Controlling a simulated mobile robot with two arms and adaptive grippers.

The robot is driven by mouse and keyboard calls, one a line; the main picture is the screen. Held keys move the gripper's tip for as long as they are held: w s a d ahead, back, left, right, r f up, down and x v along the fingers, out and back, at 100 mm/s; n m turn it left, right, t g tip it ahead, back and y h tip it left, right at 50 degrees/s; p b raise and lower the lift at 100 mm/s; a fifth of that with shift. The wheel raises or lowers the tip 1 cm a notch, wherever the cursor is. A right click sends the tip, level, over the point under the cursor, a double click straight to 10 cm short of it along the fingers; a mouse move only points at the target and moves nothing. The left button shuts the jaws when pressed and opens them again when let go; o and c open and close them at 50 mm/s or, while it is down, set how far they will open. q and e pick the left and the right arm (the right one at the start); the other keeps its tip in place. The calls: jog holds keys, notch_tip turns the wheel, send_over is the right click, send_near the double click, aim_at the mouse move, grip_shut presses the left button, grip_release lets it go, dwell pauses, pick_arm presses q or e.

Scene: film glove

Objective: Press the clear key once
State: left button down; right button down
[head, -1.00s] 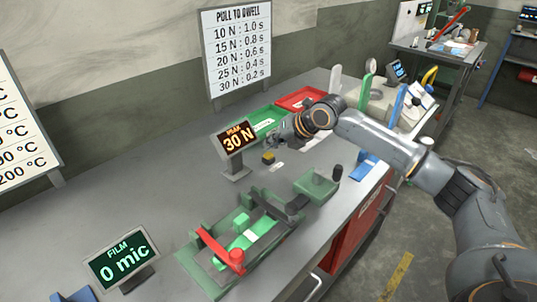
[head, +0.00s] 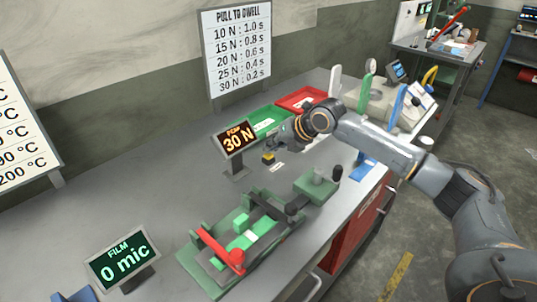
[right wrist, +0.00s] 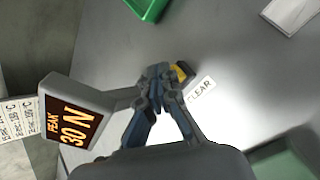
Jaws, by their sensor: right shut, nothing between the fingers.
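The clear key (head: 268,158) is a small yellow button on a dark base, standing on the grey bench behind the green clamp device. In the right wrist view the key (right wrist: 181,72) is partly hidden by my fingers, with its white CLEAR label (right wrist: 201,89) beside it. My right gripper (head: 272,149) is shut and empty, fingers pointing down, just above or at the key. In the right wrist view the fingertips (right wrist: 161,71) overlap the key's left side; I cannot tell whether they touch it. My left gripper is not in view.
A PEAK display (head: 236,140) reading 30 N stands close left of my right gripper. A green clamp device (head: 200,262) with a red lever lies in front. Green (head: 262,113) and red (head: 300,92) trays are behind. A FILM display (head: 122,262) reads 0 mic.

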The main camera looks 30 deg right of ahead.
aim_at(271, 155)
jog(key=shift+f, duration=0.55)
dwell(0.6)
jog(key=shift+r, duration=0.1)
jog(key=shift+r+p, duration=0.85)
jog(key=shift+p, duration=0.1)
notch_tip(271, 155, up, 5)
jog(key=p, duration=0.5)
jog(key=shift+r, duration=0.1)
dwell(0.4)
